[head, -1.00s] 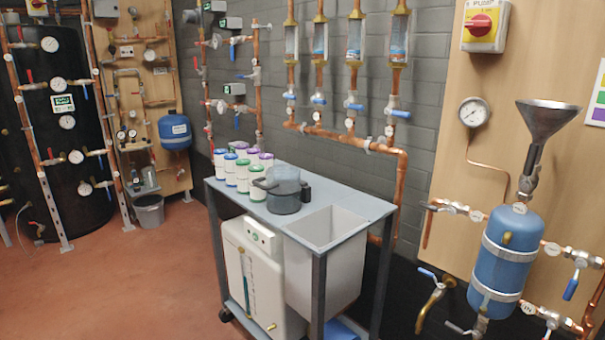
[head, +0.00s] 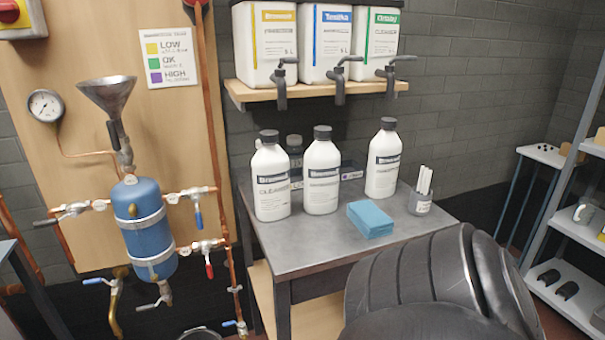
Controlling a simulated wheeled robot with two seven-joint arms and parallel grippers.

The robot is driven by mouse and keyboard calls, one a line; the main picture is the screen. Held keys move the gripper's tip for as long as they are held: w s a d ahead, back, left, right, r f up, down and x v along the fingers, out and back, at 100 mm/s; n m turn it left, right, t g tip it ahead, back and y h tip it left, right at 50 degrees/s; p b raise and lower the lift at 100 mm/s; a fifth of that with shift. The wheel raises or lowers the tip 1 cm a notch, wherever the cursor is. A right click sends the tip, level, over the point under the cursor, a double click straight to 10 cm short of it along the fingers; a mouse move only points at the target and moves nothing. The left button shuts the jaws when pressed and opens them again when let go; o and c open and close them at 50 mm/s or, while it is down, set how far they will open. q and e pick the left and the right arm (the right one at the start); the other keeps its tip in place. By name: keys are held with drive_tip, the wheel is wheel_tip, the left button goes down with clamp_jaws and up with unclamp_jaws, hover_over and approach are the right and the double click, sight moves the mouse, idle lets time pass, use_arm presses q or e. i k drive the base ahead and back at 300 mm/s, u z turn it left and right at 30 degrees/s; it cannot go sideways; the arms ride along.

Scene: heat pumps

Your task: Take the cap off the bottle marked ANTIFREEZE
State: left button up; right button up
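Three white bottles with black caps stand upright on a grey table: a left bottle (head: 270,183), a middle bottle (head: 321,178) and a right bottle (head: 382,165) set farther back. Each cap is on. Their dark label bands are too blurred to read; large letters on the left bottle look like CLEANER. I cannot tell which is marked ANTIFREEZE. Another container (head: 294,146) is mostly hidden behind the left and middle bottles. Neither of my grippers is in view.
Blue cloths or pads (head: 370,219) and a cup of white sticks (head: 421,198) share the table (head: 300,250). A shelf (head: 315,93) with several tapped canisters hangs above. A blue tank with a funnel (head: 146,231) is left; shelving (head: 575,235) is right. A dark ribbed shape covers the lower right.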

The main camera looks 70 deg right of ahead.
sight(323, 160)
drive_tip(key=z, duration=2.2)
drive_tip(key=k, duration=0.5)
drive_tip(key=u, duration=1.5)
drive_tip(key=i, duration=1.2)
drive_tip(key=z, duration=1.8)
